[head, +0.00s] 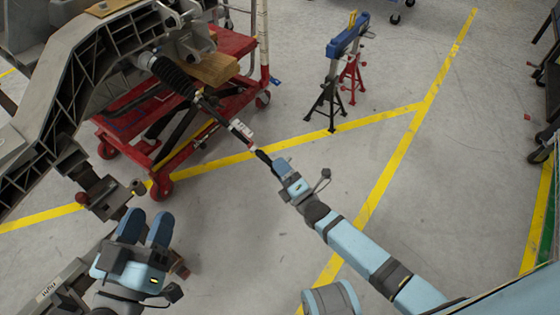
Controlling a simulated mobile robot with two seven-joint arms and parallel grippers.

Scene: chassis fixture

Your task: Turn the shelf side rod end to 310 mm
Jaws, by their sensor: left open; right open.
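A thin dark rod (213,108) runs down and right from a black ribbed boot (173,76) on the grey chassis frame. A white and red label (243,130) sits near its lower end. My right gripper (272,160) is at that lower end, its dark fingertip beside or around the tip; I cannot tell which. It is open. My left gripper (146,228) is open, two blue fingers pointing up, with nothing visible between them. It is below a dark bracket (105,200) with a short cylindrical end (138,187). I cannot read a length or identify the shelf side.
A red cart (120,145) with wooden blocks (213,68) stands under the grey frame (55,110). Black and red jack stands (327,105) with a blue bar (347,35) stand behind. Grey floor with yellow lines is clear at centre right. Dark equipment lines the right edge.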

